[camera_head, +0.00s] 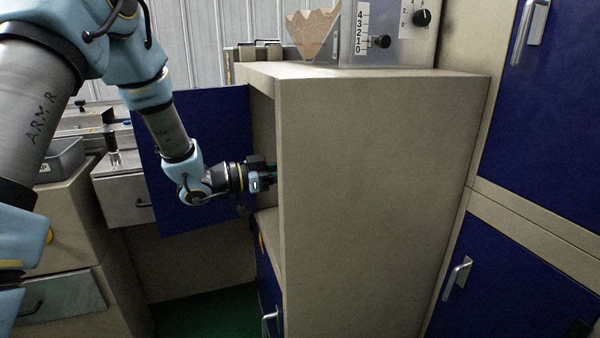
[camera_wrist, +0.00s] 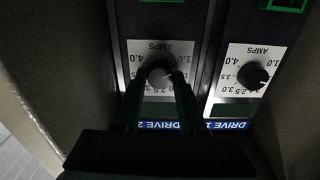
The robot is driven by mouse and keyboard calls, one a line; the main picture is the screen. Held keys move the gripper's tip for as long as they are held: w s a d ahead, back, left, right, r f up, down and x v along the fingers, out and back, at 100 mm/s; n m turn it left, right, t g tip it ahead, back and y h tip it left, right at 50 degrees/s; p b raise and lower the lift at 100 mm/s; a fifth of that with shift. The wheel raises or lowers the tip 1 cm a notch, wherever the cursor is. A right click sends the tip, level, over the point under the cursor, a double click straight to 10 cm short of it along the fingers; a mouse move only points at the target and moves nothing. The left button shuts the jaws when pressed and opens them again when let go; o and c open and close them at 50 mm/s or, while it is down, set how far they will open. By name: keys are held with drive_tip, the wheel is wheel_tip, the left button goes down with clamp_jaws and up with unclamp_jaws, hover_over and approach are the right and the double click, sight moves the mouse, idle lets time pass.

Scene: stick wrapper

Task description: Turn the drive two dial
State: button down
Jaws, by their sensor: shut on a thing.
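The drive two dial (camera_wrist: 160,75) is a dark round knob on a white AMPS scale plate (camera_wrist: 137,57), with a blue DRIVE 2 label (camera_wrist: 158,126) beside it. The wrist view shows the plate upside down. My gripper (camera_wrist: 160,80) is shut on this dial, one finger on each side. The fingers and the dark gripper body cover part of the scale, so the pointer's exact setting is hard to read. In the head view my gripper (camera_head: 268,179) reaches into the open beige cabinet (camera_head: 375,150), and the cabinet's side hides the dial.
The drive one dial (camera_wrist: 252,76) sits close to the right in the wrist view. Cabinet walls stand close on both sides. A blue door (camera_head: 200,140) hangs open left of the cabinet. A clear hopper (camera_head: 313,35) and a control panel (camera_head: 405,48) stand on top.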

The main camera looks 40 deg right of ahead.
drive_tip(key=m+b, duration=0.4)
drive_tip(key=b, duration=0.1)
drive_tip(key=m+b, duration=0.1)
drive_tip(key=b, duration=0.1)
drive_tip(key=shift+f+m, duration=0.35)
drive_tip(key=shift+m, duration=0.05)
drive_tip(key=m+b, duration=0.6)
drive_tip(key=b, duration=0.3)
drive_tip(key=shift+f, duration=0.1)
drive_tip(key=m+b, duration=0.5)
drive_tip(key=b, duration=0.3)
drive_tip(key=shift+m+b, duration=0.35)
drive_tip(key=shift+m, duration=0.05)
drive_tip(key=m+b, duration=0.3)
drive_tip(key=b, duration=0.2)
drive_tip(key=shift+m+b, duration=0.3)
drive_tip(key=shift+m, duration=0.1)
drive_tip(key=shift+r+m+b, duration=0.3)
drive_tip(key=shift+m+b, duration=0.5)
drive_tip(key=shift+b, duration=0.1)
drive_tip(key=shift+r, duration=0.1)
drive_tip(key=shift+c, duration=2.3)
unclamp_jaws()
